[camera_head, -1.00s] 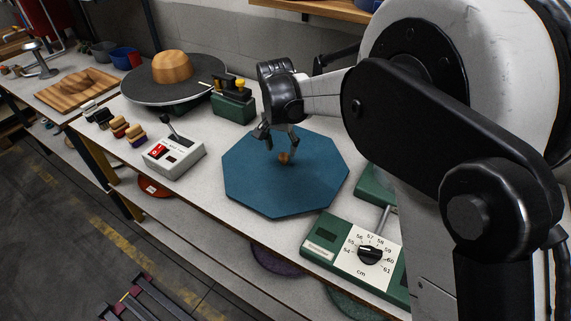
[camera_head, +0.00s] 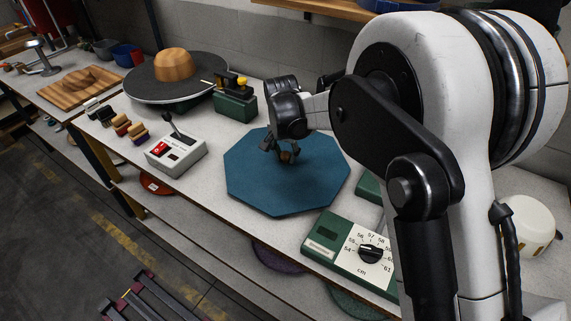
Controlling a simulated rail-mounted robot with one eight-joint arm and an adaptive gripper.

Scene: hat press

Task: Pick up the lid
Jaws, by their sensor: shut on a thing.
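The lid (camera_head: 255,185) is a flat teal octagon with a small round brown knob (camera_head: 287,157) near its middle. It lies about level over the light worktop, and I cannot tell whether it touches what is under it. My gripper (camera_head: 286,155) comes down over the lid from above, with its fingers shut on the knob. The fingers hide part of the knob, and the wrist hides a little of the lid's far edge.
A green gauge box with a dial (camera_head: 370,253) stands close to the lid's near right edge. A white switch box (camera_head: 176,152) is to the left. A green block (camera_head: 235,107) and a dark round turntable (camera_head: 140,92) with a wooden hat form (camera_head: 175,64) stand behind.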

